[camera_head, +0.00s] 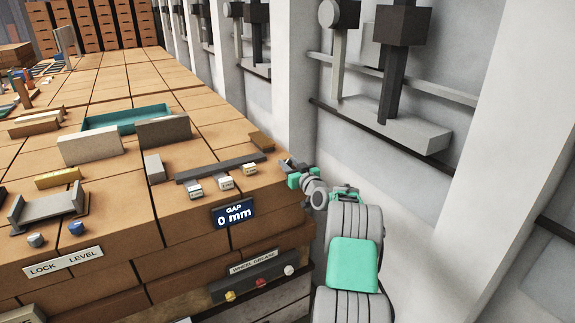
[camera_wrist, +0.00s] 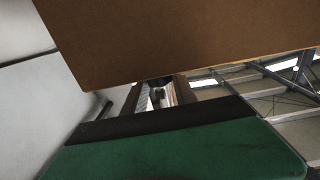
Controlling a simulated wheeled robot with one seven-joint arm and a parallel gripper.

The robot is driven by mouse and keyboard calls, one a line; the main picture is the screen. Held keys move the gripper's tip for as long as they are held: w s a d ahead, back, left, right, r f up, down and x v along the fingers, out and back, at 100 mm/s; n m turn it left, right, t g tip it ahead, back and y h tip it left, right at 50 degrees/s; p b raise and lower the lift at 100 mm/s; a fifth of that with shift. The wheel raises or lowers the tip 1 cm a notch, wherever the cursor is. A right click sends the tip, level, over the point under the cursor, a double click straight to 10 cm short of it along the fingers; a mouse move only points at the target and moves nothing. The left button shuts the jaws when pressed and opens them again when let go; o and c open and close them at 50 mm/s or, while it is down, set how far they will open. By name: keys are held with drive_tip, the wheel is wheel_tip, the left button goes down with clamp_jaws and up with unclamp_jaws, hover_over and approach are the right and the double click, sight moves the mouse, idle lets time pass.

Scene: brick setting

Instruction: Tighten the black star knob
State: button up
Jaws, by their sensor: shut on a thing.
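My gripper (camera_head: 290,172), green and grey, is at the right edge of the brick-topped bench, beside the end of the long dark bar (camera_head: 222,167). Its jaws are shut on a small dark part there, at the place of the black star knob. The knob's star shape is hidden by the jaws and too small to make out. In the wrist view a green finger pad (camera_wrist: 180,145) with a black edge fills the bottom, and a brown board (camera_wrist: 190,35) covers the top.
Small white labelled blocks (camera_head: 227,183) stand along the bar. A teal tray (camera_head: 125,118), grey plates (camera_head: 91,147) and a grey cradle (camera_head: 48,210) lie to the left. A "wheel grease" ledge (camera_head: 262,283) with coloured knobs juts out below.

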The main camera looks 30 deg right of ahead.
clamp_jaws()
drive_tip(key=shift+a, duration=0.15)
drive_tip(key=shift+m+h, duration=0.3)
drive_tip(key=shift+h, duration=0.2)
